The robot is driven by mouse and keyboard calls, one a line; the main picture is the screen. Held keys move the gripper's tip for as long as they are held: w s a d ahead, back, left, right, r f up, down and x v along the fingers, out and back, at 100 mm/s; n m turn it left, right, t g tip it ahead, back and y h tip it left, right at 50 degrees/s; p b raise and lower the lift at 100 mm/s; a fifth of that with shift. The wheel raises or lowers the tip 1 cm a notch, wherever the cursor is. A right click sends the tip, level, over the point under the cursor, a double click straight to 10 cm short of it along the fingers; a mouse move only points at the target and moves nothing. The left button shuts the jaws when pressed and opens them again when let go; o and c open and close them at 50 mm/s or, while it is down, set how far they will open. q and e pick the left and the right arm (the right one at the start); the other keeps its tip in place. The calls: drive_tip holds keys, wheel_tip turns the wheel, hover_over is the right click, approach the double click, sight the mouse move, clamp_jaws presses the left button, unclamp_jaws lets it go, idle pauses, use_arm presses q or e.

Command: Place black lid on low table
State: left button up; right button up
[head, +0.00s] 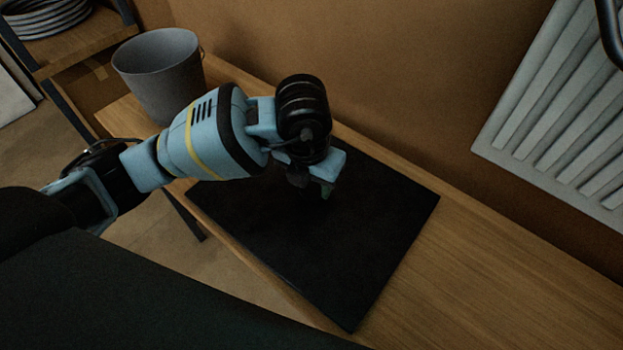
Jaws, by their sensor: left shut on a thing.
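The black lid (350,245) is a flat, dark square panel over the wooden low table (500,275). It looks flat, and its near left edge reaches the table's front edge. I cannot tell whether it rests on the wood or hangs just above it. My left gripper (327,190) points down over the upper part of the lid and is shut on it. The wrist hides the grip and the lid's far corner. My right gripper is not in view.
A grey bucket (160,75) stands on the table's far left end. A white radiator (560,110) hangs on the brown wall at the right. A shelf (85,50) with a coiled hose (45,15) is at the upper left. The table's right part is bare.

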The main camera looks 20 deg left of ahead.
sight(308, 193)
use_arm(q)
drive_tip(key=o, duration=1.3)
drive_tip(key=shift+f, duration=0.1)
wheel_tip(308, 193, up, 12)
drive_tip(key=s+p, duration=0.1)
drive_tip(key=shift+s, duration=0.25)
drive_tip(key=shift+a, duration=0.1)
